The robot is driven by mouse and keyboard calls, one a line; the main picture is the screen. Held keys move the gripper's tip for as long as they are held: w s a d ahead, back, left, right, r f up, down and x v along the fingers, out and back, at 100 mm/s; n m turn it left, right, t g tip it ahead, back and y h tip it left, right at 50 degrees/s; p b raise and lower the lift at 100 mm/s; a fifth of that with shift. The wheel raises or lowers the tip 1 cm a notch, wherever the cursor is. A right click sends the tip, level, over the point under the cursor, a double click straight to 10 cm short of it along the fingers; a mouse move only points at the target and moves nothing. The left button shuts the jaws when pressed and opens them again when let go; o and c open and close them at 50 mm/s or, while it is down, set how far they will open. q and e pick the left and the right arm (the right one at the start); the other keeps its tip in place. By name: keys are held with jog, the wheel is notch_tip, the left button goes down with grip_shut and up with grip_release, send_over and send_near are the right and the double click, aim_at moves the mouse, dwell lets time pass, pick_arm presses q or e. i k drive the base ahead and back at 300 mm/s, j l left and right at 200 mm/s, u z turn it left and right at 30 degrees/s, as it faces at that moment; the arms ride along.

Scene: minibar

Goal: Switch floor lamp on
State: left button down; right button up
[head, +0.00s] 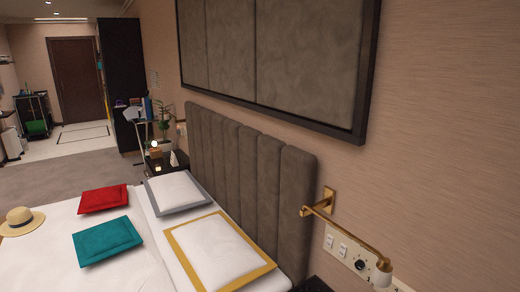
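A thin white stand with a pale angled head (134,114) stands beyond the bed, near the dark cabinet; it may be the floor lamp, but it is too small to tell. Neither of my grippers is in view.
A bed (130,274) with several cushions and a straw hat (20,221) fills the lower left. A grey headboard (245,175) lines the wall. A nightstand (155,166) and plant (163,120) stand beyond it. Open floor (60,172) leads toward a brown door (75,78) and cart (35,115).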

aim_at(343, 249)
jog(key=i+j+z, duration=0.25)
jog(key=i+j, duration=0.75)
